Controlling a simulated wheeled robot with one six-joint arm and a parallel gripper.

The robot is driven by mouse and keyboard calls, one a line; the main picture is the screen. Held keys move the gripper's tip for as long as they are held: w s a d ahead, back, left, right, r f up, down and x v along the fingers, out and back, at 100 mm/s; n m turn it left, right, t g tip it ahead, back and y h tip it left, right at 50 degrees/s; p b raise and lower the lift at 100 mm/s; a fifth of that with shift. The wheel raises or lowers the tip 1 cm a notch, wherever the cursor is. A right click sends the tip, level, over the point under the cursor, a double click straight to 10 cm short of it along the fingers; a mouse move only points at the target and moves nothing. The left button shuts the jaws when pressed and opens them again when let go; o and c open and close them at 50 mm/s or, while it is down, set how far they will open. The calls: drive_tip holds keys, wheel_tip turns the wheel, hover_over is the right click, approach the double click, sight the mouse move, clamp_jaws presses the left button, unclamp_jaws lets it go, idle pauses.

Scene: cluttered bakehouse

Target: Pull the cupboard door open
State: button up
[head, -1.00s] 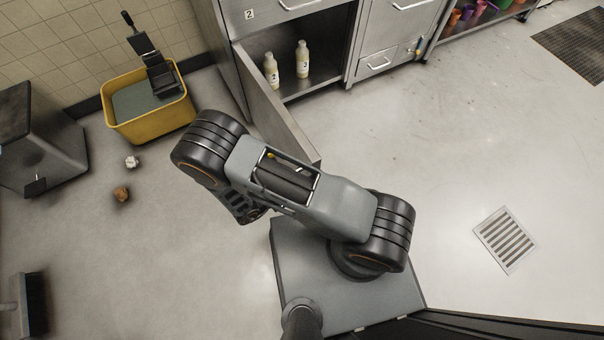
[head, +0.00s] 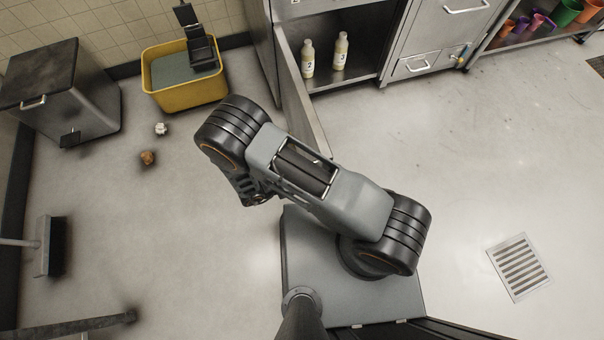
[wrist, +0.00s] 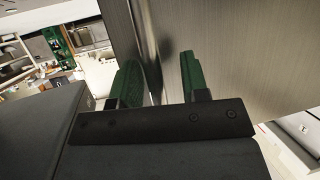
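The cupboard door (head: 300,92) is a grey metal panel, standing open at the left side of the cupboard (head: 390,70). The opening shows two pale bottles, numbered 2 (head: 308,60) and 3 (head: 341,50), on its floor.
A yellow mop bucket (head: 186,95) stands left of the cupboard, a dark bin (head: 65,95) farther left. Floor right of my arm is clear around a drain grate (head: 518,267).

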drive_tip(key=shift+s, duration=0.1)
drive_tip(key=p+v, duration=0.3)
drive_tip(key=v, duration=1)
drive_tip(key=shift+a, duration=0.4)
drive_tip(key=shift+s, duration=0.1)
